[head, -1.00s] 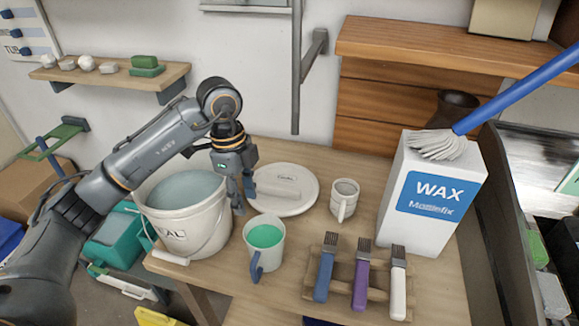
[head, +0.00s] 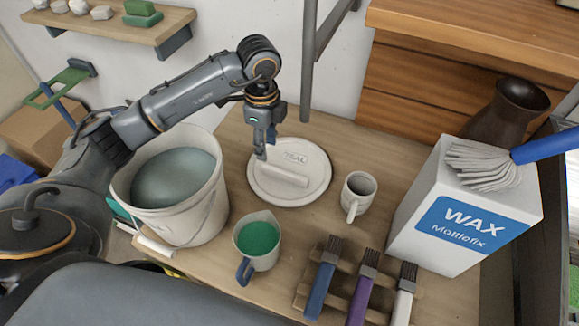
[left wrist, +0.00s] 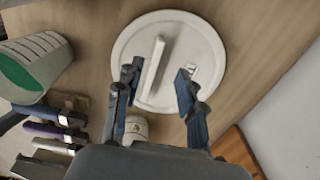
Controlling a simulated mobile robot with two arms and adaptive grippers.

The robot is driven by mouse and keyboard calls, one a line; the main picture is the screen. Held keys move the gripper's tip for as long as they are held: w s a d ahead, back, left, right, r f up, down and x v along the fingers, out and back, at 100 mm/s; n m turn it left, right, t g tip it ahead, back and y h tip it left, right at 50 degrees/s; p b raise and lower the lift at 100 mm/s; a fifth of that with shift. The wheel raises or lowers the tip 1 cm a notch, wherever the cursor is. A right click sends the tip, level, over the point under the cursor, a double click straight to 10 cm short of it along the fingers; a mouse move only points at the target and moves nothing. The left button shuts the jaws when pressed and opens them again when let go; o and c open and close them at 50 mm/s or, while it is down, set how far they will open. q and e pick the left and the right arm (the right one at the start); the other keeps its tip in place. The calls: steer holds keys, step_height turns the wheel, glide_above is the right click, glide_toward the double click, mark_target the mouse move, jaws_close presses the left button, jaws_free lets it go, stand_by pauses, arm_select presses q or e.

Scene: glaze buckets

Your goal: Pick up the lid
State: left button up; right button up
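The lid (head: 290,196) is a flat white disc with a raised bar handle (head: 284,176) and a TEAL label. It lies on the wooden table, to the right of the white bucket (head: 208,212) of grey-blue liquid. My left gripper (head: 264,150) hangs over the left part of the lid, pointing down. In the left wrist view the lid (left wrist: 204,45) is below the gripper. The left gripper (left wrist: 158,74) is open there, one finger on each side of the bar handle (left wrist: 153,66), and no grip shows. My right gripper is not in view.
A jug of green glaze (head: 257,240) stands in front of the lid and a small mug (head: 359,190) to its right. Several brushes (head: 366,263) rest on a wooden rack nearer the front. A tall WAX box (head: 462,222) stands at the right.

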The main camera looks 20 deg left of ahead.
mark_target(269, 167)
arm_select(q)
steer(key=shift+f, duration=1.1)
steer(key=f, duration=0.1)
steer(key=f+p, duration=0.2)
steer(key=shift+s+d+f, duration=0.2)
steer(key=shift+d+f, duration=0.05)
steer(key=shift+f, duration=0.6)
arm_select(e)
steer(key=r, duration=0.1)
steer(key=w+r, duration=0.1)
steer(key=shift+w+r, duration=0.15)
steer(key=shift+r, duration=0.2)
arm_select(q)
jaws_close()
